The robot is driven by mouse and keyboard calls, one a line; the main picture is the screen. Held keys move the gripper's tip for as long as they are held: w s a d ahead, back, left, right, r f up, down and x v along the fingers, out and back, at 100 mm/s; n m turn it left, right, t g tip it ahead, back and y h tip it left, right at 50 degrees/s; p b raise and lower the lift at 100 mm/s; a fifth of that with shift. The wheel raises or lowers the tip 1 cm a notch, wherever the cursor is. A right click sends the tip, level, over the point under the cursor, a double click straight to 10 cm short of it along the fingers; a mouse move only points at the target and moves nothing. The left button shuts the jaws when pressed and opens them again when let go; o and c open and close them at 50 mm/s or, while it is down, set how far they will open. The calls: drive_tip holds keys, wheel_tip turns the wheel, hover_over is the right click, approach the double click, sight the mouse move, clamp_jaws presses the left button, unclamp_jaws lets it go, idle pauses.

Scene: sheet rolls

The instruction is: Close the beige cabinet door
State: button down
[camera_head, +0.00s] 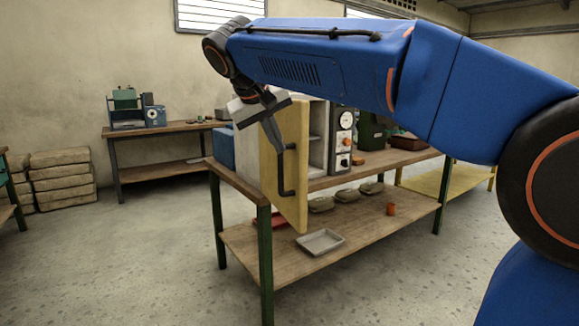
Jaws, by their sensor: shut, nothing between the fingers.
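The beige cabinet door (295,190) stands open, swung out toward me past the front edge of the workbench. A dark handle (283,172) is on its face. The pale cabinet body (318,135) sits on the bench behind the door, its open interior partly showing at the right. My gripper (277,150) is shut and empty, pointing down beside the door's face, just above and left of the handle. I cannot tell whether the fingertips touch the door. The door hides part of the cabinet, and my gripper covers its upper left part.
The cabinet stands on a wooden workbench (232,180) with a control panel (342,140) beside it. The lower shelf holds a grey tray (320,242), several pouches and an orange cup (391,209). Another bench (165,129) stands behind at left. The floor in front is clear.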

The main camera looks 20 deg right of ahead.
approach(294, 178)
drive_tip(key=x, duration=0.4)
drive_tip(key=shift+f, duration=0.15)
drive_tip(key=shift+d, duration=0.15)
idle(0.4)
